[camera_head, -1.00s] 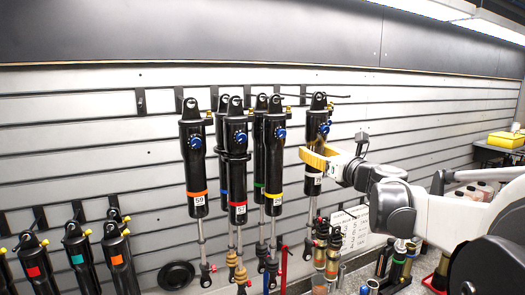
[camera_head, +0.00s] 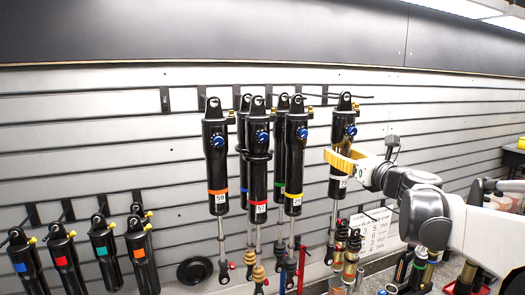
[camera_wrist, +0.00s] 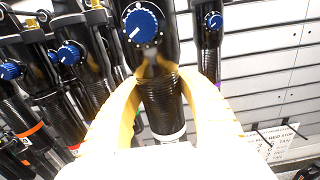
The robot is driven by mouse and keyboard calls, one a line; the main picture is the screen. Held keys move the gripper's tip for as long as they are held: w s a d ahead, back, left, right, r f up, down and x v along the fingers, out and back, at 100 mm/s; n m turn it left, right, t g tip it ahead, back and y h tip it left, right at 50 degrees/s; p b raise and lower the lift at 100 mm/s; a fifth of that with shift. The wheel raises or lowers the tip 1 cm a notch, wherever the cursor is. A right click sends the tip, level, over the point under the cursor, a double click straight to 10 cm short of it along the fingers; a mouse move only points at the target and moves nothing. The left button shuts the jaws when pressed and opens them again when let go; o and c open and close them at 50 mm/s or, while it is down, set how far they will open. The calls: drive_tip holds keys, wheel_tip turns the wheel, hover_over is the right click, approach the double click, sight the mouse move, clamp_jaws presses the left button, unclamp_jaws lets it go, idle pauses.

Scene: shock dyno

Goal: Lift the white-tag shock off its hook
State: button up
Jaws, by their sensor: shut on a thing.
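The white-tag shock (camera_head: 342,131) hangs upright at the right end of the hanging row in the head view. It has a black body, a blue knob and a white band low on the body. Its top eye is level with a hook rod; whether the eye still bears on the rod is unclear. My gripper (camera_head: 341,160) has its yellow fingers shut around the body, below the knob. In the wrist view, my gripper (camera_wrist: 162,92) has a finger on either side of the shock (camera_wrist: 163,95), with the white band visible below.
Shocks with an orange band (camera_head: 216,160), a red band (camera_head: 257,160) and a yellow band (camera_head: 295,160) hang close to the left, others behind them. A purple-band shock (camera_wrist: 210,30) hangs behind at right in the wrist view. More shocks lean lower left. Slatwall (camera_head: 440,120) to the right is bare.

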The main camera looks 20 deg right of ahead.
sight(347, 156)
drive_tip(key=shift+s, duration=0.55)
idle(0.5)
drive_tip(key=shift+s+a+p, duration=0.15)
drive_tip(key=shift+s+p, duration=0.2)
drive_tip(key=shift+s, duration=1.95)
drive_tip(key=s+p, duration=0.1)
drive_tip(key=s, duration=0.3)
drive_tip(key=s+r+p, duration=0.1)
drive_tip(key=s, duration=0.3)
drive_tip(key=s+r+p, duration=0.1)
drive_tip(key=s, duration=0.3)
drive_tip(key=shift+a+p, duration=0.35)
drive_tip(key=shift+p, duration=0.05)
drive_tip(key=shift+d, duration=0.1)
